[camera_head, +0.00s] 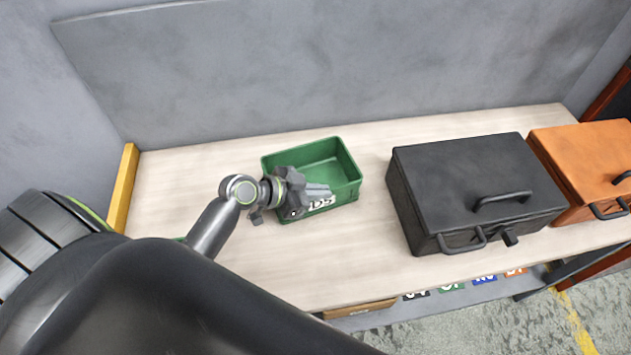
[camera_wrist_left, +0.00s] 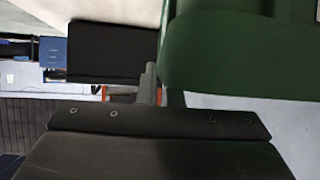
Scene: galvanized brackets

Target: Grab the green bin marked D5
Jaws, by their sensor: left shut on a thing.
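The green bin (camera_head: 345,172) marked D5 is an open, empty-looking box at the middle of the light bench in the head view. Its white D5 label shows on the front wall, partly covered by my gripper. My left gripper (camera_head: 318,191) is at the bin's front wall and shut on it. In the left wrist view the green bin (camera_wrist_left: 235,55) fills the upper right, close to the camera. I cannot tell whether the bin rests on the bench or is slightly raised. My right gripper is not in view.
A black case (camera_head: 470,180) with handles stands right of the bin, and an orange case (camera_head: 585,160) beyond it. A grey wall panel (camera_head: 330,70) backs the bench (camera_head: 375,265). A yellow edge strip (camera_head: 123,190) is at the left. Labelled fronts show below the bench.

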